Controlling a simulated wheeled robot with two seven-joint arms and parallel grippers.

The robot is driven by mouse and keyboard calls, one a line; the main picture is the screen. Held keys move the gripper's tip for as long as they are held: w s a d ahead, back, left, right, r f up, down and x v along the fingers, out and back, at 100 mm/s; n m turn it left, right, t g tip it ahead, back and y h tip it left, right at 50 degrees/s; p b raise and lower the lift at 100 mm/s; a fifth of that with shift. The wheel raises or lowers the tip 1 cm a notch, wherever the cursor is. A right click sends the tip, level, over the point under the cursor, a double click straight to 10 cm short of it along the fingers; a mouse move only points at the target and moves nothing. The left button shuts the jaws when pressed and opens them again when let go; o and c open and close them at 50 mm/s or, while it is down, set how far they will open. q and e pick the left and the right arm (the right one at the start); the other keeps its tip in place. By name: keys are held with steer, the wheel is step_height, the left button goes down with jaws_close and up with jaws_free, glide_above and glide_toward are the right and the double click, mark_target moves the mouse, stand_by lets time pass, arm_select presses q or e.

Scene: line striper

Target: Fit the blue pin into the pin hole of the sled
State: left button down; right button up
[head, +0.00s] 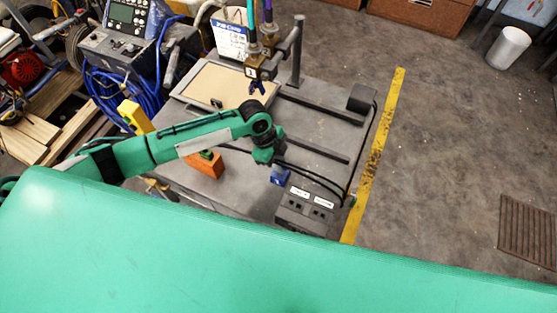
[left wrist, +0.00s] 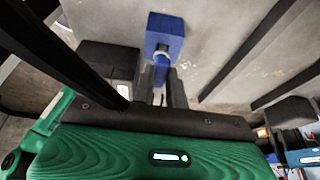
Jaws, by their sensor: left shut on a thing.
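My left gripper (head: 279,168) points down over the table, at the blue sled (head: 281,178). In the left wrist view, the gripper (left wrist: 161,90) is shut on the blue pin (left wrist: 160,73), which sits between the two dark fingers. The sled (left wrist: 165,27) is a blue block straight ahead of the fingertips. A pale curved rim shows on the sled where the pin's far end meets it in the picture. I cannot tell whether the pin's tip is inside the hole or just above it. The pin is hidden in the head view. My right gripper is not in view.
A dark box with white labels (head: 305,207) stands close to the gripper at the table's front edge. Dark rails (head: 316,148) and black cables lie beside it. An orange block (head: 205,165) is left, under my arm. A framed tan panel (head: 216,86) lies further back.

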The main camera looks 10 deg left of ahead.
arm_select(q)
steer(key=shift+r+p, duration=2.4)
steer(key=shift+r, duration=0.5)
steer(key=shift+f, duration=0.15)
